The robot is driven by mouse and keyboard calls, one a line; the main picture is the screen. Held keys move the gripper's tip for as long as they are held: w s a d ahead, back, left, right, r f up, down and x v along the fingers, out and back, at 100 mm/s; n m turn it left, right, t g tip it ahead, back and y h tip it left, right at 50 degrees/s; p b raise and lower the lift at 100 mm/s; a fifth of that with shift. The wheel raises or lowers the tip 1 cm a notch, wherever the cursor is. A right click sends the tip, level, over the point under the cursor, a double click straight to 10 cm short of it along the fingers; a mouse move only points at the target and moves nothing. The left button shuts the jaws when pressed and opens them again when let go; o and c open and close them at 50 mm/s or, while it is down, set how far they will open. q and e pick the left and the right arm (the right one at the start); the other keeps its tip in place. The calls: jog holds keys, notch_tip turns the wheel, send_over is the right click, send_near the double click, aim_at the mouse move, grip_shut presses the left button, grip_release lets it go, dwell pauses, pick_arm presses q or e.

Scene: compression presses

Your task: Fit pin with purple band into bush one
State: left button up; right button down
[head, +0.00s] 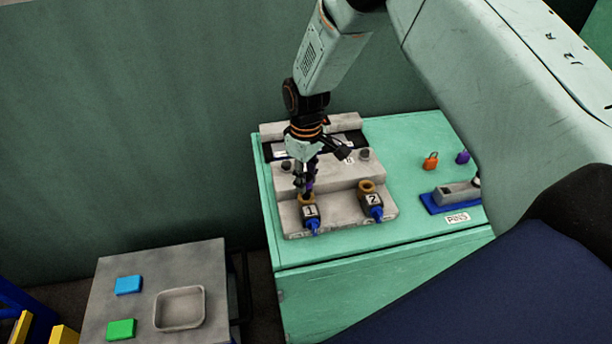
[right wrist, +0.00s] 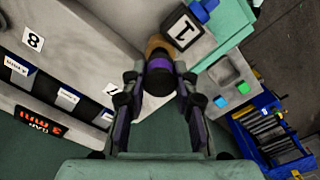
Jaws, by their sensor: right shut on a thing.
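My right gripper (head: 307,180) is above bush one at the front left of the grey press fixture. It is shut on the pin with the purple band, and its fingers also show in the right wrist view (right wrist: 158,88). The dark pin (right wrist: 158,78) stands between the fingers, its purple band (right wrist: 180,67) visible. Bush one (head: 306,200) is brass-coloured, behind the block marked 1; it also shows in the right wrist view (right wrist: 157,42), in line with the pin. I cannot tell whether the pin's lower end is inside it. My left gripper is not in view.
Bush two (head: 367,187) is close to the right, behind the block marked 2. A grey side table (head: 150,265) stands lower left.

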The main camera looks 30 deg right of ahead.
jog(key=shift+f+b, duration=0.75)
jog(key=shift+f, duration=0.6)
jog(key=c, duration=1)
grip_release()
jog(key=shift+o, duration=0.2)
notch_tip(320, 180, up, 12)
